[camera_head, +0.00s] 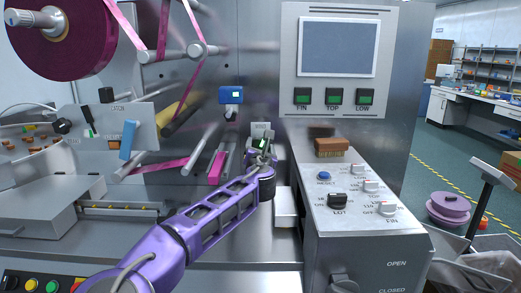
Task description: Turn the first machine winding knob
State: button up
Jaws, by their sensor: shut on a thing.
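My purple arm reaches from the lower left to the middle of the picture. My gripper (262,158) is at its end, in front of the machine's steel panel and left of the control console. It is shut on a small dark part that looks like the winding knob (262,143), below a pale grey block (261,129). The fingers and wrist cover most of this knob, so its angle cannot be told.
The control console (345,185) with knobs, a blue button and a brown brush (331,148) stands close right of my gripper. A large film reel (75,45) hangs upper left.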

jog(key=m+b, duration=0.2)
jog(key=m, duration=0.2)
jog(key=shift+f+m, duration=0.1)
jog(key=shift+m, duration=0.3)
jog(key=m+b, duration=0.1)
jog(key=m, duration=0.3)
jog(key=shift+b, duration=0.35)
jog(key=m, duration=0.8)
jog(key=shift+m, duration=0.4)
jog(key=o, duration=1.3)
